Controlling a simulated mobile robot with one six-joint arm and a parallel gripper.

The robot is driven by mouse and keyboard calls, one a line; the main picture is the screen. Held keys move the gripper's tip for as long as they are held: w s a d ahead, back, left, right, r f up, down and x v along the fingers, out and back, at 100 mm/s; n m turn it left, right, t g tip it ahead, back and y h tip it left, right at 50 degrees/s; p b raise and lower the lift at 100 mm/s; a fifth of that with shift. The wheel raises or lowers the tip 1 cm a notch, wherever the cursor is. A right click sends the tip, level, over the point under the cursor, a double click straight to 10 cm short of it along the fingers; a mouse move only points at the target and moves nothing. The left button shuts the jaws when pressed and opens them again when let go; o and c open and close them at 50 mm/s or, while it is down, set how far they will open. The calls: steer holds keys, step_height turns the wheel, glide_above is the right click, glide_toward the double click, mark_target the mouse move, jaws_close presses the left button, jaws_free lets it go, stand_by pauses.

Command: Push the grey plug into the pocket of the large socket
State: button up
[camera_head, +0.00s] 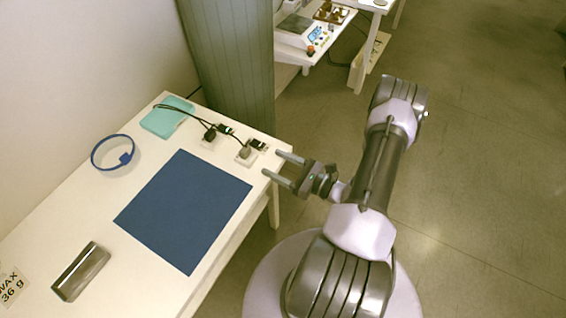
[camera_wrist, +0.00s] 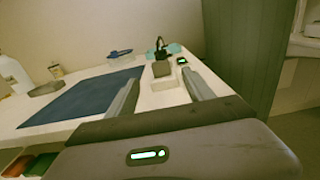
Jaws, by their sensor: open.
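The grey plug (camera_head: 244,152) stands at the white socket (camera_head: 248,161) nearest my gripper, at the table's right end; I take this as the large socket. In the wrist view the grey plug (camera_wrist: 162,69) shows beyond the fingertips, above the far part of the white socket (camera_wrist: 163,97). I cannot tell how deep it sits in the pocket. A dark cord runs from it. My gripper (camera_head: 274,163) is open and empty, just off the table's right edge, its fingers pointing toward the plug. The fingers (camera_wrist: 160,80) frame the socket in the wrist view.
A black plug (camera_head: 210,134) stands at a second white socket beyond. Small dark display units (camera_head: 258,145) sit beside the sockets. A blue mat (camera_head: 185,210) covers mid-table.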

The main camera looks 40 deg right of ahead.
steer(key=shift+v, duration=1.1)
